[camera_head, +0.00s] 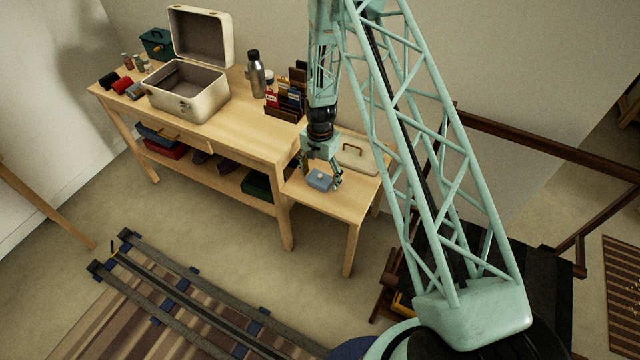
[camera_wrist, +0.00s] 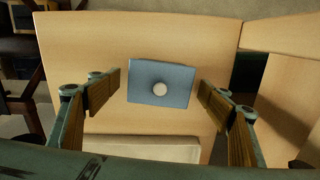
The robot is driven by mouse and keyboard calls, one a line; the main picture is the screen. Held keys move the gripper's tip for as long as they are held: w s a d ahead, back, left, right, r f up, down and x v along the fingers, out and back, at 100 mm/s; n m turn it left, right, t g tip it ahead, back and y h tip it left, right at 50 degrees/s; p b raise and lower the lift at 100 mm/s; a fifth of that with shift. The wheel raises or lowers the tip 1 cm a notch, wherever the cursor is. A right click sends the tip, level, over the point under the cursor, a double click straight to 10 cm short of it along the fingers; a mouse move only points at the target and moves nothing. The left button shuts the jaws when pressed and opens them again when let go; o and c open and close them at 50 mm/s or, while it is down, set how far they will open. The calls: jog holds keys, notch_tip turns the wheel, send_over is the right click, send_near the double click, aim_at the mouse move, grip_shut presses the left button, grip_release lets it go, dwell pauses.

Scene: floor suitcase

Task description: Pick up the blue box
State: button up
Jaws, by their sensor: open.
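The blue box (camera_head: 319,181) is small and blue-grey and sits on the low side table (camera_head: 300,190) at the right end of the workbench. My gripper (camera_head: 321,176) is right above the box and points down. In the wrist view, the fingers of my gripper (camera_wrist: 160,95) are open, one to the left and one to the right of the box, with a gap on each side.
A cream case (camera_head: 355,155) with a handle lies behind the box on the same table. The workbench (camera_head: 235,135) holds an open cream suitcase (camera_head: 188,95), a metal bottle (camera_head: 256,75) and a wooden rack of small packets (camera_head: 287,98). A dark railing (camera_head: 530,140) stands at right.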

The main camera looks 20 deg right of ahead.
jog(key=shift+f, duration=0.1)
jog(key=shift+c, duration=0.6)
jog(key=c, duration=0.8)
